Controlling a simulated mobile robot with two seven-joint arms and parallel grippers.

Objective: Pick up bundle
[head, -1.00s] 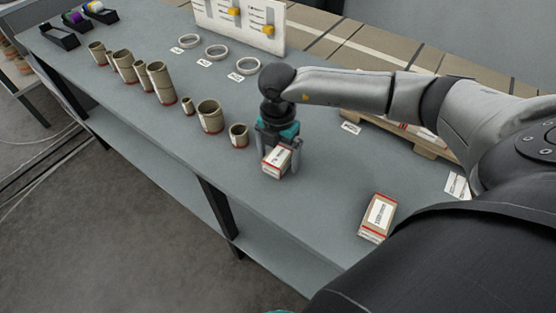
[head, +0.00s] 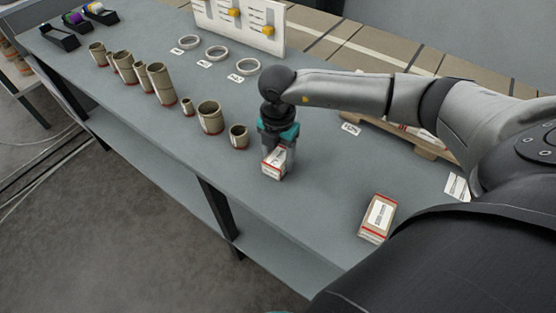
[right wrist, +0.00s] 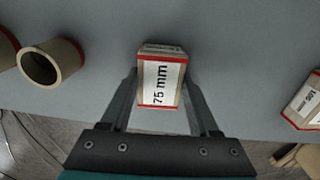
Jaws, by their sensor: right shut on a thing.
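A small kraft bundle (head: 274,163) with a white label and red edges is on the grey table near its front edge. In the right wrist view the bundle (right wrist: 161,80) reads "75 mm" and sits between the fingers. My right gripper (head: 277,160) points down over the bundle and is shut on it; it also shows in the right wrist view (right wrist: 162,108). I cannot tell whether the bundle still touches the table. A second, larger bundle (head: 377,218) lies to the right, near my arm.
Several cardboard tubes (head: 210,117) stand in a row left of the gripper. White rings (head: 217,53) with tags lie behind them. A white panel with yellow sliders (head: 238,22) stands at the back. The table between the two bundles is clear.

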